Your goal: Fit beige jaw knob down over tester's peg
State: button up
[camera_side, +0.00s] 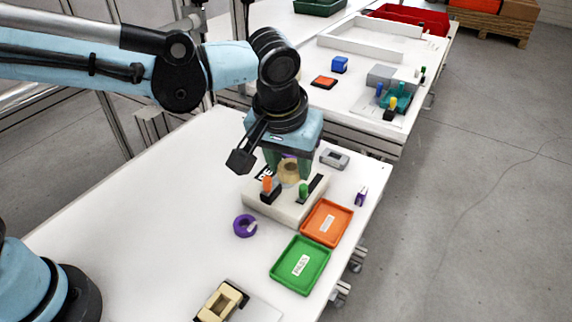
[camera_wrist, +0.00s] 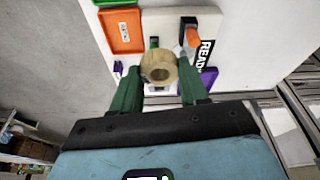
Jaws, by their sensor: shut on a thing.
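The beige jaw knob (camera_side: 289,171) is a short round piece. It sits between the green fingers of my gripper (camera_side: 288,167), which is shut on it. The white tester (camera_side: 290,209) is a block just beneath, with an orange-topped part and a green part on top. The tester also shows in the wrist view (camera_wrist: 165,22), with black "READ" lettering partly visible. I cannot make out the peg, nor whether the knob touches it.
An orange tray (camera_side: 342,212) and a green tray (camera_side: 285,279) lie beside the tester. A purple ring (camera_side: 239,231), a grey part (camera_side: 334,158), a small purple part (camera_side: 361,197) and a beige block (camera_side: 211,310) are on the table. The table's left part is clear.

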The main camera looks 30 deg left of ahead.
jog(key=w+a+f, duration=0.1)
jog(key=w, duration=0.1)
jog(key=w+a+f, duration=0.4)
jog(key=shift+w, duration=0.2)
jog(key=shift+f, duration=2)
jog(key=shift+f, duration=0.1)
jog(key=o, duration=1)
jog(key=v, duration=1.2)
jog(key=s+a+t, duration=0.1)
jog(key=s+a, duration=0.2)
jog(key=a, duration=0.2)
jog(key=s+a+f+m+t, duration=0.1)
jog(key=s+a, duration=0.3)
jog(key=a, duration=0.2)
jog(key=s+a+f+t, duration=0.1)
jog(key=s+a+t, duration=0.1)
jog(key=s+a, duration=0.2)
jog(key=shift+s+a+m, duration=0.1)
jog(key=shift+a+m, duration=0.1)
jog(key=shift+a, duration=0.45)
jog(key=shift+s+a+m, duration=0.15)
jog(key=shift+a+m, duration=0.05)
jog(key=shift+a, duration=0.4)
